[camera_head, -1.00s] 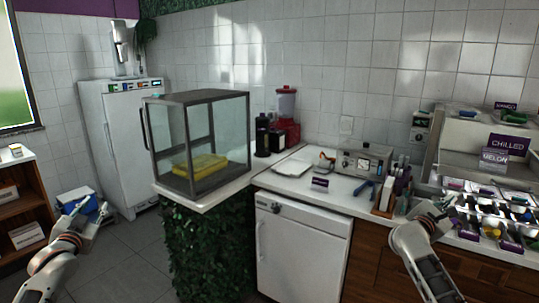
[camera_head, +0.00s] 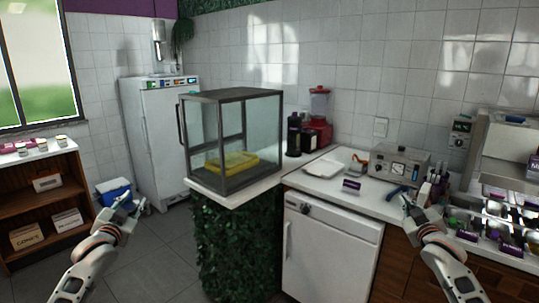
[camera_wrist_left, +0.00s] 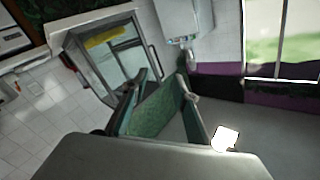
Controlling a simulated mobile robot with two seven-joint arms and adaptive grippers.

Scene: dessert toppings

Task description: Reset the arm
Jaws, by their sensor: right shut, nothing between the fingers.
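My left gripper (camera_head: 127,206) is at the lower left of the head view, raised over the floor in front of a blue and white box. Its two fingers (camera_wrist_left: 165,88) stand apart in the left wrist view, with nothing between them. My right gripper (camera_head: 411,203) is at the lower right of the head view, in front of the counter edge and left of the topping trays. It is shut and holds nothing.
A glass display case (camera_head: 232,135) with a yellow tray (camera_head: 231,162) stands on a leafy pedestal between the arms. The counter (camera_head: 330,189) holds a white plate, a machine (camera_head: 399,165) and topping trays (camera_head: 490,222). A wooden shelf (camera_head: 40,197) stands left.

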